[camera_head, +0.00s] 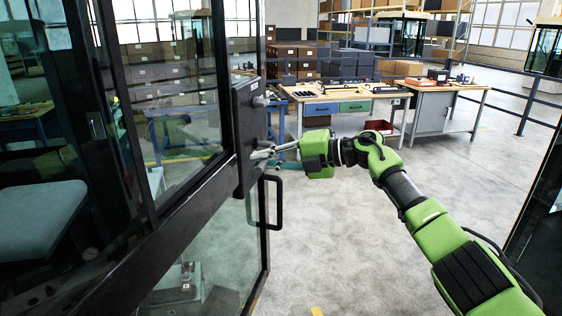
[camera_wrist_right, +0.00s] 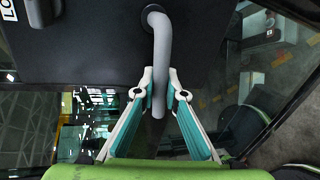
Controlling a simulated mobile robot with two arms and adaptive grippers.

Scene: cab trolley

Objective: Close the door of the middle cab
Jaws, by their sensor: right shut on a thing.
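The cab door (camera_head: 207,195) has glass panes in a black frame and stands open at the left of the head view. It carries a black lock panel (camera_head: 242,135) with a grey round knob (camera_head: 261,101) and a black pull bar (camera_head: 277,205) below. My right gripper (camera_head: 263,153) reaches the panel from the right. In the right wrist view its fingers (camera_wrist_right: 160,92) are closed around a grey bent handle (camera_wrist_right: 160,45) that sticks out of the black panel. My left gripper is not in view.
The cab interior with a grey seat (camera_head: 40,220) shows behind the door glass. A workbench (camera_head: 345,105) and a grey cabinet (camera_head: 433,112) stand behind my right arm. Another dark cab frame (camera_head: 545,215) edges the right. The grey floor between is clear.

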